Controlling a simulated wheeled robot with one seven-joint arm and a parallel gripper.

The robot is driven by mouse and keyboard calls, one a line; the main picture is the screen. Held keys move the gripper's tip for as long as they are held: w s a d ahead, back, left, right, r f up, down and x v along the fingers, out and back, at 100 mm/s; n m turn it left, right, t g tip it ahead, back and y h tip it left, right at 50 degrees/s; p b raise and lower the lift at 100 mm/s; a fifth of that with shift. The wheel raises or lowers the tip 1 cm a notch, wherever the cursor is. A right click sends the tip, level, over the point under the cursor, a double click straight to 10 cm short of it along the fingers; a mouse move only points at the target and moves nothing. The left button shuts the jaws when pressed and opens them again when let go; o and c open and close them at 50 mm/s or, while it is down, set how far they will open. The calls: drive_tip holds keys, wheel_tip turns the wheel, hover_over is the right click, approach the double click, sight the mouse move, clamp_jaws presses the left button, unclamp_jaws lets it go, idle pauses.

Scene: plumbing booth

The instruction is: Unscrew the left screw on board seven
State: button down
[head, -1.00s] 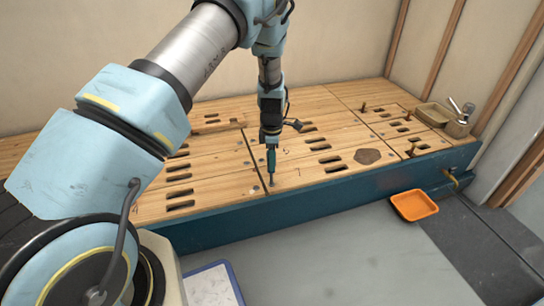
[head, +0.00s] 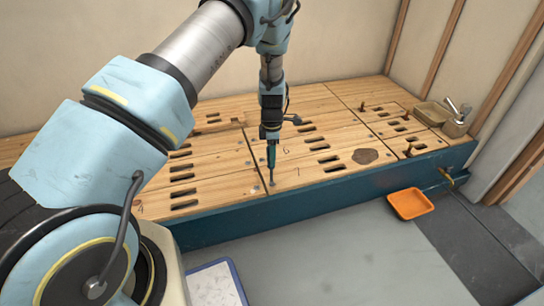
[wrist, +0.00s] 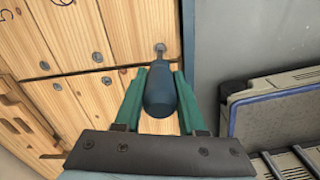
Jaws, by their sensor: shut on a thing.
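My gripper (head: 271,140) is shut on a dark teal screwdriver (head: 271,157), which points down at the front edge of the plank deck. In the wrist view my gripper (wrist: 160,78) has its green fingers on both sides of the screwdriver's rounded handle (wrist: 160,92). Board seven (head: 312,177) is the front plank, with a faint 7 on it. The left screw (wrist: 160,47) shows as a grey round head near the board's corner, just past the handle. The screwdriver's tip is at this screw; I cannot tell whether it is seated in it.
Slotted planks with other screw heads cover the deck. A few pegs stand up at the right, near a tan basin with a tap (head: 456,120). An orange tray (head: 410,204) lies on the grey floor. A blue-rimmed white bin (head: 214,285) stands at the front.

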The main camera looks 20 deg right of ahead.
drive_tip(key=shift+r+p, duration=1.75)
drive_tip(key=shift+r, duration=0.85)
